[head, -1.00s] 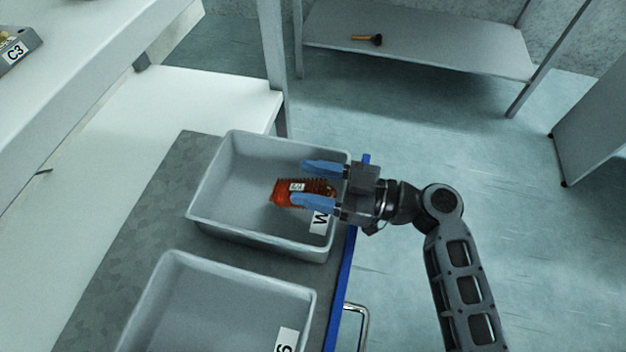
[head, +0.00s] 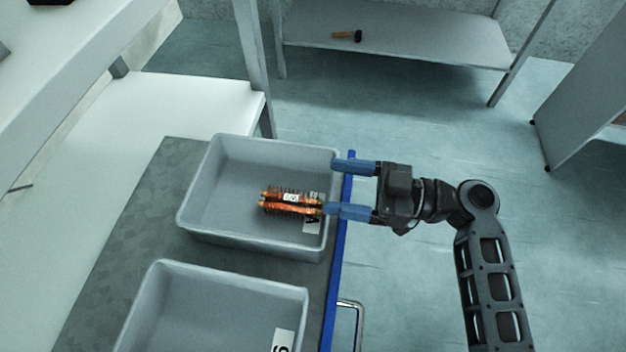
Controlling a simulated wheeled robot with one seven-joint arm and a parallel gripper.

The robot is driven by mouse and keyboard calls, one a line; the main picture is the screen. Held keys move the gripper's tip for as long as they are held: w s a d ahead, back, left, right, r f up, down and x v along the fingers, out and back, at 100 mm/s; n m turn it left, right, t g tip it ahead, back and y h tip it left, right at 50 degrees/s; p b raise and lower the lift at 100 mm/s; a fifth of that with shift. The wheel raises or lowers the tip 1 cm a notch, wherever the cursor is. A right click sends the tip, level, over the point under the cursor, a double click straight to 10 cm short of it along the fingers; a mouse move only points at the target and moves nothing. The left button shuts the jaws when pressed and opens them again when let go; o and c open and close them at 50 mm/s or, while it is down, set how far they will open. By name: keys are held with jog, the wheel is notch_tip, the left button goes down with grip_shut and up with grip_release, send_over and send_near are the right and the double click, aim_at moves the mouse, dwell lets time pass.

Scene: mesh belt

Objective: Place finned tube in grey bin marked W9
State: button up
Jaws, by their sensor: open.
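The finned tube (head: 290,202), copper-coloured with dark fins and a small white label, lies inside the upper grey bin (head: 208,190), towards its right side. That bin has a white label (head: 313,222) on its right wall, partly covered by the tube, so its marking cannot be read in full. My gripper (head: 333,188) is open and empty, its blue fingers pointing left at the bin's right rim. The lower finger's tip is close to the tube's right end in the picture; I cannot tell whether they touch.
A second grey bin (head: 140,305) stands below on the same grey surface (head: 150,205), its label cut off. A blue edge (head: 340,255) runs along the right. A white bench is at left. A shelf with a hammer (head: 348,36) stands behind.

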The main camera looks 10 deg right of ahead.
jog(key=shift+v, duration=2.25)
jog(key=s+d+f+m+t+h, duration=0.2)
jog(key=s+f+m+h, duration=0.55)
jog(key=f, duration=0.35)
jog(key=s+d+f+m+t+h, duration=0.1)
jog(key=s+d+m+h, duration=0.35)
jog(key=s, duration=0.35)
jog(key=s+r+m+t+h, duration=0.1)
jog(key=s+r+t+h, duration=0.1)
jog(key=s+r, duration=0.4)
jog(key=s+r+m+t+h, duration=0.1)
jog(key=s+r+t+h, duration=0.2)
jog(key=r, duration=0.9)
jog(key=s, duration=0.3)
jog(key=shift+d+r+t, duration=0.2)
jog(key=shift+r+t, duration=0.2)
